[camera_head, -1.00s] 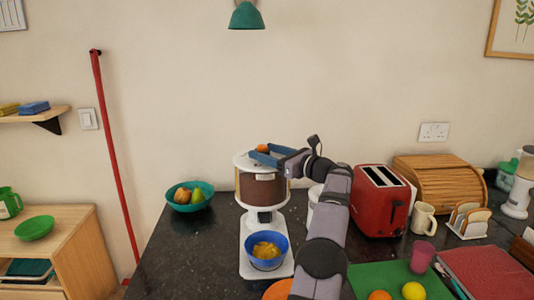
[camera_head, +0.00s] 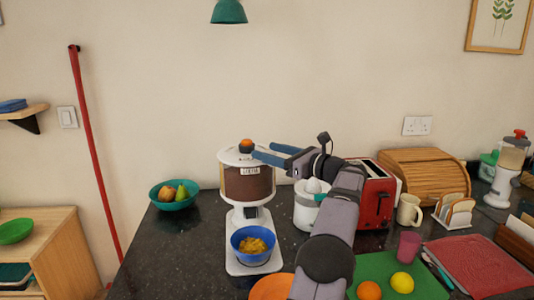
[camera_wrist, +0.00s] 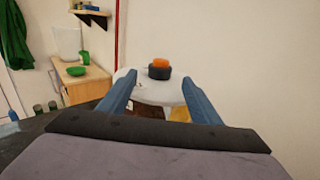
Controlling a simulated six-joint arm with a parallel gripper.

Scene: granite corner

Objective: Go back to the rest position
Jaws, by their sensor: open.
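My gripper (camera_head: 268,153) is open and empty, with two blue fingers. It is in the air just right of the top of a cereal dispenser (camera_head: 248,184), which has a white lid and a brown-filled drum. An orange knob on a dark base (camera_head: 246,145) sits on the lid, apart from the fingers. In the wrist view the fingers (camera_wrist: 160,98) point toward the lid, and the knob (camera_wrist: 159,68) shows beyond and between them. A blue bowl (camera_head: 253,256) with yellow flakes stands on the dispenser's white base.
A white juicer (camera_head: 306,205) and a red toaster (camera_head: 373,202) stand close to my arm on the right. A teal fruit bowl (camera_head: 174,203) is at the left. An orange plate (camera_head: 270,287) and a green board (camera_head: 415,271) lie in front. The air above the counter is clear.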

